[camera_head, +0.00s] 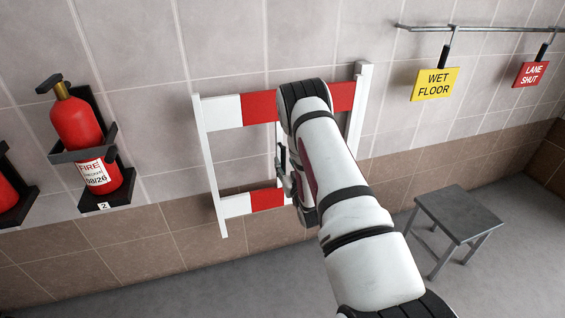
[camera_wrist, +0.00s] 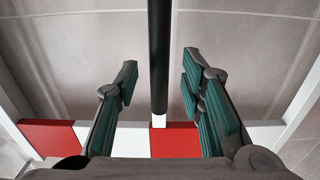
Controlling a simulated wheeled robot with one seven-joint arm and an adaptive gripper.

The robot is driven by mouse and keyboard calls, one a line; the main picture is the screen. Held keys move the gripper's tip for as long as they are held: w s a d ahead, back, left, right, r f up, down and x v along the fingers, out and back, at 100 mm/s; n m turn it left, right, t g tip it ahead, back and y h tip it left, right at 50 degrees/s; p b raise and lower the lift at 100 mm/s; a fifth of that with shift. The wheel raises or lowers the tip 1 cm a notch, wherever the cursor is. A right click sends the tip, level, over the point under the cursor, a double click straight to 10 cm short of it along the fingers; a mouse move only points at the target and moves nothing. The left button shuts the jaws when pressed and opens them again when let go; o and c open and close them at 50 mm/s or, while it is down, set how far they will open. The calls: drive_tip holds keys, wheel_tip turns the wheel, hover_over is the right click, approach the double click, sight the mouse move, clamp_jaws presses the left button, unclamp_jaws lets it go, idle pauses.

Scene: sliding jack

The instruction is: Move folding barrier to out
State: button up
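The folding barrier (camera_head: 229,204) stands against the tiled wall in the head view, with white posts and red-and-white rails. My arm hides part of its right half. Its lower rail also shows in the wrist view (camera_wrist: 130,142). A black upright bar (camera_wrist: 159,60), white at its lower end, runs down the middle of the wrist view. My gripper (camera_wrist: 160,82) is open, with one green-padded finger on each side of the bar and a gap to it on both sides. Whether the bar lies fully between the fingertips in depth I cannot tell. In the head view my gripper (camera_head: 288,180) is partly hidden by my arm.
A red fire extinguisher (camera_head: 77,125) hangs in a wall bracket on the left, with part of another at the edge. A grey stool (camera_head: 461,213) stands at the right. Yellow (camera_head: 434,84) and red (camera_head: 530,75) signs hang from a wall rail. Floor around the stool is clear.

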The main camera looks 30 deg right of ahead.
sight(284, 162)
drive_tip(key=shift+x, duration=1.5)
clamp_jaws()
